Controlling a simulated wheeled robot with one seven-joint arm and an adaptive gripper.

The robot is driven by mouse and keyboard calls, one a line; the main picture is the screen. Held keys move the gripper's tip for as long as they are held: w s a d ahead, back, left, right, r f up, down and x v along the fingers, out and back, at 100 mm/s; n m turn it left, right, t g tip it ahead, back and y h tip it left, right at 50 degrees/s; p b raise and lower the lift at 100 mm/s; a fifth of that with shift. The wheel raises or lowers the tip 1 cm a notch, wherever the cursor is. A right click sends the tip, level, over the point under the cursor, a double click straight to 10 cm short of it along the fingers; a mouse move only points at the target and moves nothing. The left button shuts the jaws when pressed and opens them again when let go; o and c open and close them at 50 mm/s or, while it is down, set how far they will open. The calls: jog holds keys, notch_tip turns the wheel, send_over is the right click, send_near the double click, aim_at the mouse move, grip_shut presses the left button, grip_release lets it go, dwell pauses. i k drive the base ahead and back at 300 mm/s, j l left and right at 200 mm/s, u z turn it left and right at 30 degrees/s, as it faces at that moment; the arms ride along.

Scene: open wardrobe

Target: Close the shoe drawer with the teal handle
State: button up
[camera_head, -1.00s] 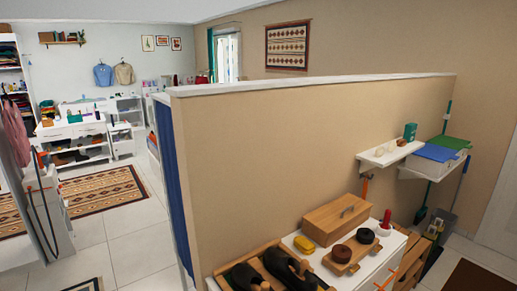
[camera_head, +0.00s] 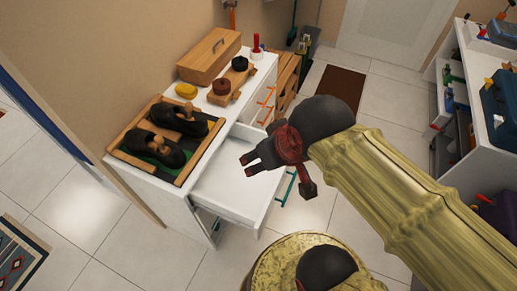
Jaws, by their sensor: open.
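The white shoe drawer (camera_head: 222,192) is pulled out from the white cabinet (camera_head: 158,191), and its inside looks empty. Its teal handle (camera_head: 288,188) is on the front panel at the right end. My gripper (camera_head: 245,165) is above the open drawer in the picture, with its dark fingers apart and nothing between them. It points left, toward the cabinet. I cannot tell the height of the gripper above the drawer.
A wooden tray with dark shoes (camera_head: 168,137), a wooden box (camera_head: 209,55) and a yellow item (camera_head: 186,91) are on the cabinet top. Orange handles (camera_head: 265,96) mark other drawers. A white shelf unit (camera_head: 480,105) stands at right.

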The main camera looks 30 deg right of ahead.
aim_at(224, 189)
jog(key=l+z, duration=0.2)
jog(key=l, duration=0.2)
jog(key=k+j+z, duration=0.2)
jog(key=z, duration=0.2)
jog(key=k+j+z, duration=0.1)
jog(key=k+z, duration=0.15)
jog(key=z, duration=0.2)
